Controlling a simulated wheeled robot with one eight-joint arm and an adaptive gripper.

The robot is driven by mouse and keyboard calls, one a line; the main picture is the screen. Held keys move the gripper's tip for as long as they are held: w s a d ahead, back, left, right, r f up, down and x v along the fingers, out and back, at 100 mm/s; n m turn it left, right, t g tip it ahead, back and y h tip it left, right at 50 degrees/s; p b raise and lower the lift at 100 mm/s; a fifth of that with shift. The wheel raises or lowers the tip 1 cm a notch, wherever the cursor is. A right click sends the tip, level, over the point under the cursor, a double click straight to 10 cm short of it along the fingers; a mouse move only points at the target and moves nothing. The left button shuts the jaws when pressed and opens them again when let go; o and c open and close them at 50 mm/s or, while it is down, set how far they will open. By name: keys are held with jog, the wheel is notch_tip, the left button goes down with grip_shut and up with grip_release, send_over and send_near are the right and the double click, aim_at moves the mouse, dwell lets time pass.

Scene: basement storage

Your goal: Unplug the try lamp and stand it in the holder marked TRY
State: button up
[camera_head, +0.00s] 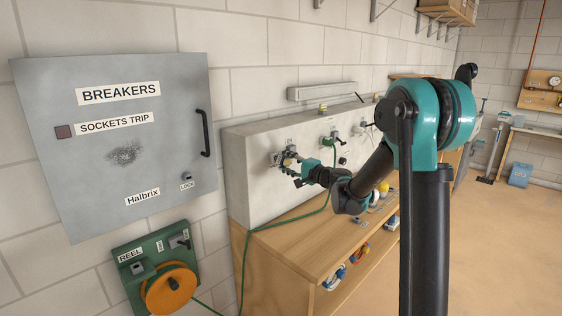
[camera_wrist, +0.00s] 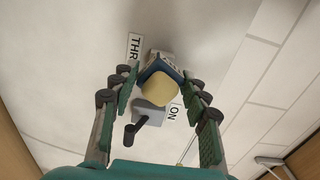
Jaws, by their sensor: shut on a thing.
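A small lamp with a cream, rounded end (camera_wrist: 159,90) and a blue body (camera_wrist: 168,70) is between my finger pads in the wrist view. My gripper (camera_wrist: 160,84) is shut on it, one pad on each side. It sits at or just in front of a pale socket on the grey panel box (camera_head: 258,180); I cannot tell whether it is still plugged in. In the head view my gripper (camera_head: 295,168) is at the left socket and hides most of the lamp. No holder marked TRY can be read.
A grey lever switch (camera_wrist: 150,115) is close below the lamp, beside an ON label. A green cable (camera_head: 300,218) hangs from another socket across the wooden bench (camera_head: 290,245). The breaker cabinet (camera_head: 125,150) and orange reel (camera_head: 170,290) are at left.

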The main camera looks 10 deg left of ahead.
jog(key=shift+x, duration=0.8)
dwell(0.4)
jog(key=o, duration=1.5)
jog(key=shift+v, duration=4.45)
